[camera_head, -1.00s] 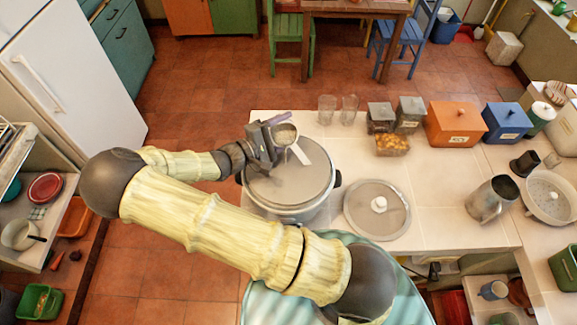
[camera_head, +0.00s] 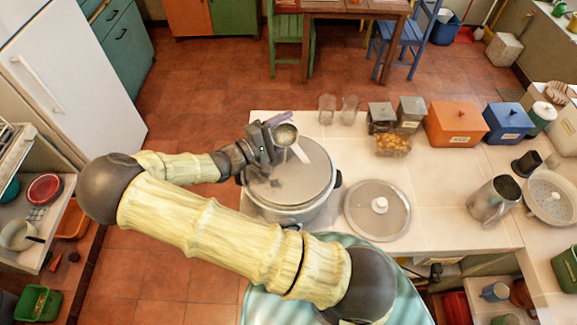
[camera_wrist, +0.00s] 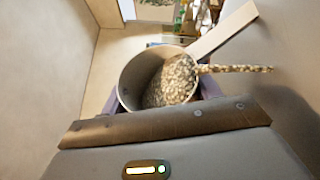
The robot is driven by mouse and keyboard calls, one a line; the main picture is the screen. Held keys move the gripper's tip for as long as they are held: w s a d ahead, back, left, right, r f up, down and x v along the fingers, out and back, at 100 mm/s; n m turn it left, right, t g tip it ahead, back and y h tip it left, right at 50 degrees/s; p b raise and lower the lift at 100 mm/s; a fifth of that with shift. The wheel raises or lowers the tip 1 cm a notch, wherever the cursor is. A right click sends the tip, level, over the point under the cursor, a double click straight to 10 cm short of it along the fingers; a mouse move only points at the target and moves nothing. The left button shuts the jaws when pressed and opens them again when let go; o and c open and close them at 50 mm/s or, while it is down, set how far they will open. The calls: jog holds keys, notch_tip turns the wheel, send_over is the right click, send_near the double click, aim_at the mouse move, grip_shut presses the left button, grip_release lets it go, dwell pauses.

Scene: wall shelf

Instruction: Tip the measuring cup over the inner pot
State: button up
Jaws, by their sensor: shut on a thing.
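My gripper (camera_head: 263,145) is shut on the measuring cup (camera_head: 286,134), a small round cup with a pale flat handle, held above the far part of the pot. In the wrist view the cup (camera_wrist: 132,82) sits between the jaws, tilted, with speckled grains (camera_wrist: 172,80) inside. A thin stream of grains (camera_wrist: 235,68) leaves its rim toward the right of that view. The large grey pot (camera_head: 310,212) stands on the counter below; my gripper and the cup hide part of its opening. Where the grains land is not clear.
A round lid with a white knob (camera_head: 377,215) lies right of the pot. Glasses (camera_head: 349,109), dark canisters (camera_head: 411,113), an orange box (camera_head: 455,123) and a blue box (camera_head: 507,121) stand along the back. A metal jug (camera_head: 493,198) is at the right. The counter between lid and jug is clear.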

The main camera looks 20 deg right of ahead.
jog(key=shift+s+a+f+m+b, duration=0.1)
jog(key=shift+s+f+m+b, duration=0.15)
jog(key=shift+s+m+b, duration=0.3)
jog(key=shift+s+f+m+b, duration=0.25)
jog(key=shift+s+b, duration=0.15)
jog(key=shift+b, duration=0.3)
jog(key=shift+s+r+m+h+b, duration=0.25)
jog(key=shift+m+h+b, duration=0.35)
jog(key=shift+m, duration=0.3)
dwell(0.9)
jog(key=shift+s+a+r+m+g+h, duration=0.1)
jog(key=shift+s+r+m+h, duration=0.15)
jog(key=shift+r+m, duration=0.4)
jog(key=shift+s+d+r+m+g+h, duration=0.1)
jog(key=shift+s+r+m+h, duration=0.15)
jog(key=shift+r+m, duration=0.3)
jog(key=shift+s+a+r+m+g+h, duration=0.15)
jog(key=shift+r+m+h, duration=0.15)
jog(key=shift+r+m, duration=0.35)
dwell(1.0)
jog(key=shift+s+m+g+h+b, duration=0.3)
jog(key=shift+m+b, duration=0.35)
jog(key=shift+m, duration=0.4)
dwell(0.3)
jog(key=shift+s+r+m, duration=0.2)
jog(key=shift+r+m, duration=0.05)
jog(key=shift+m, duration=0.25)
